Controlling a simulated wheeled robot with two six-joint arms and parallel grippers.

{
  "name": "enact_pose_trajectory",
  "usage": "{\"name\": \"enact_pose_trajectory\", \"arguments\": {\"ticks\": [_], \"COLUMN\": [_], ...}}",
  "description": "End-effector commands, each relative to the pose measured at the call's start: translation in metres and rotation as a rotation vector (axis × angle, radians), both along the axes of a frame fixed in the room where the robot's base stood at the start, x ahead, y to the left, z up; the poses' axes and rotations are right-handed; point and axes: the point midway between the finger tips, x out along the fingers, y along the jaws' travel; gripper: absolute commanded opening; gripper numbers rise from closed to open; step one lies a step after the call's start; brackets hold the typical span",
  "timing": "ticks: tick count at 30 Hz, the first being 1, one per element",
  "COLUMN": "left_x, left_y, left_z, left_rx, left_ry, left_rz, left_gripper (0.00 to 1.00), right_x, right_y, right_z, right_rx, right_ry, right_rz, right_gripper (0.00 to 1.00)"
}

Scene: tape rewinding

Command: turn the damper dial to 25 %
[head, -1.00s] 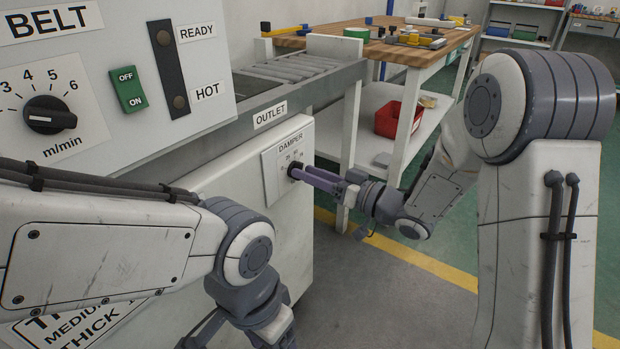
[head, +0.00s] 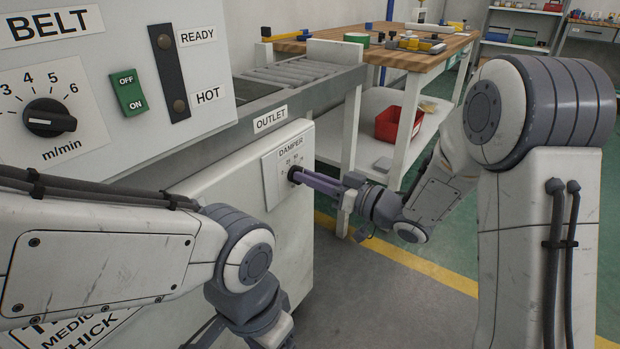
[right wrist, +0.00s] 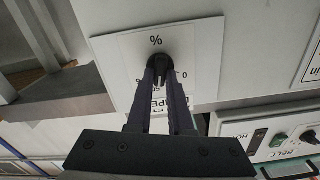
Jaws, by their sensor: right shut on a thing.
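The damper dial (head: 292,174) is a small black knob on a white plate (head: 271,180) marked DAMPER, on the front of the white machine housing. My right gripper (head: 298,177) comes from the right with its purple fingers shut on the dial. In the right wrist view the fingers (right wrist: 160,84) close on the sides of the dial (right wrist: 157,62), and the plate (right wrist: 205,50) appears upside down. A % sign and a 0 show there; the fingers cover part of the scale, and I cannot read the dial's setting. My left gripper's fingers are out of view.
Above the plate is the outlet roller conveyor (head: 300,72). The belt dial (head: 48,118) and a green switch (head: 130,92) are on the panel at left. A workbench (head: 455,42) with a red bin (head: 398,123) below stands behind. My left forearm crosses the lower left.

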Motion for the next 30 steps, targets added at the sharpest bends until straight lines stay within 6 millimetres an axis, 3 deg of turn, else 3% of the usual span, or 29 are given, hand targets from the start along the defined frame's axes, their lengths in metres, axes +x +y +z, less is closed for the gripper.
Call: {"name": "enact_pose_trajectory", "arguments": {"ticks": [18, 30], "left_x": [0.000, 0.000], "left_y": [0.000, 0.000], "left_z": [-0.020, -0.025], "left_rx": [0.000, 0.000], "left_ry": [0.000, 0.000], "left_rz": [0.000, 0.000], "left_gripper": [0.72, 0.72], "right_x": [-0.002, -0.002], "right_y": [0.001, 0.002], "right_z": [-0.002, -0.001], "right_rx": [-0.269, -0.346], "right_ry": [-0.369, -0.473], "right_rz": [0.001, 0.001], "right_gripper": [0.00, 0.00]}}
